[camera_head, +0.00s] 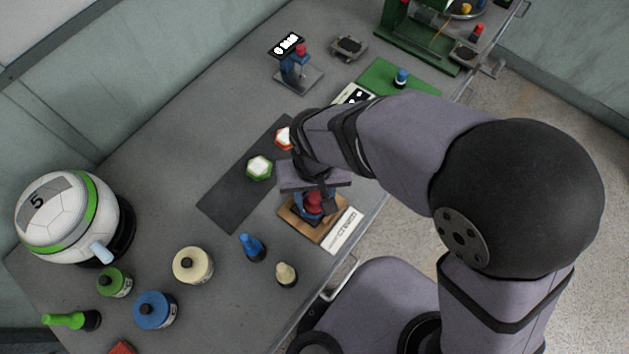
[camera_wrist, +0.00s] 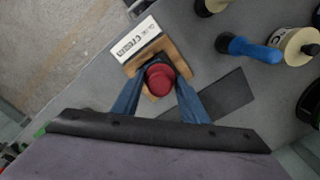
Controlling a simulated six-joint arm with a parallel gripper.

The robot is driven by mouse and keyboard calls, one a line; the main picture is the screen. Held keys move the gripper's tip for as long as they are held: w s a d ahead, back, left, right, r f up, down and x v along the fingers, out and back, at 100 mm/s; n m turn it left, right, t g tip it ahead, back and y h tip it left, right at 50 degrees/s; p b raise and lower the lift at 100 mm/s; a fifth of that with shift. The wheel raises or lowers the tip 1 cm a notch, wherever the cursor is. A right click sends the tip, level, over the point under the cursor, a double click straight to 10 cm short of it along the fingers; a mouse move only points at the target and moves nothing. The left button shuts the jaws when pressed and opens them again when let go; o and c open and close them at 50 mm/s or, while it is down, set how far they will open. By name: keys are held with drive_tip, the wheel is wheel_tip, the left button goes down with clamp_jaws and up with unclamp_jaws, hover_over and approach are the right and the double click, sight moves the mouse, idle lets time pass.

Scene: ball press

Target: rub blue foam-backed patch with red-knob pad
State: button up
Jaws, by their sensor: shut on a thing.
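The red-knob pad (camera_wrist: 159,80) sits at a brown wooden board (camera_wrist: 178,56) with a white printed label (camera_wrist: 139,40). In the head view the red knob (camera_head: 313,203) shows under my wrist. My gripper (camera_wrist: 160,84) points down, and its two blue fingers are shut on the red knob from both sides. The pad face under the knob is hidden, so I cannot tell whether it touches the board. Two white patches, one green-rimmed (camera_head: 259,167) and one red-rimmed (camera_head: 283,139), lie on a dark mat (camera_head: 228,201). I cannot make out a blue patch; my arm covers part of the mat.
Green (camera_head: 116,284), blue (camera_head: 155,311) and cream (camera_head: 192,265) jars stand farther left, near a large ball (camera_head: 65,215). The table edge is close beside the label.

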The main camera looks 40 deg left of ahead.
drive_tip(key=shift+f, duration=0.15)
wheel_tip(320, 180, down, 7)
drive_tip(key=b, duration=0.7)
drive_tip(key=shift+f, duration=0.2)
drive_tip(key=shift+w+f, duration=0.15)
drive_tip(key=shift+f, duration=0.15)
drive_tip(key=shift+c, duration=0.4)
drive_tip(key=shift+w+a+b, duration=0.15)
drive_tip(key=shift+w+a, duration=0.25)
drive_tip(key=shift+w, duration=0.5)
drive_tip(key=shift+w+a+b, duration=0.15)
drive_tip(key=shift+w+a, duration=0.25)
drive_tip(key=shift+w, duration=0.45)
drive_tip(key=shift+s+d+r, duration=0.1)
drive_tip(key=shift+s+d, duration=0.2)
drive_tip(key=shift+s, duration=0.35)
drive_tip(key=shift+s+d+r, duration=0.1)
drive_tip(key=shift+s+d, duration=0.15)
drive_tip(key=shift+s, duration=0.45)
drive_tip(key=shift+s+d, duration=0.3)
drive_tip(key=shift+s, duration=0.35)
wheel_tip(320, 180, up, 8)
drive_tip(key=p, duration=0.7)
drive_tip(key=shift+w, duration=0.1)
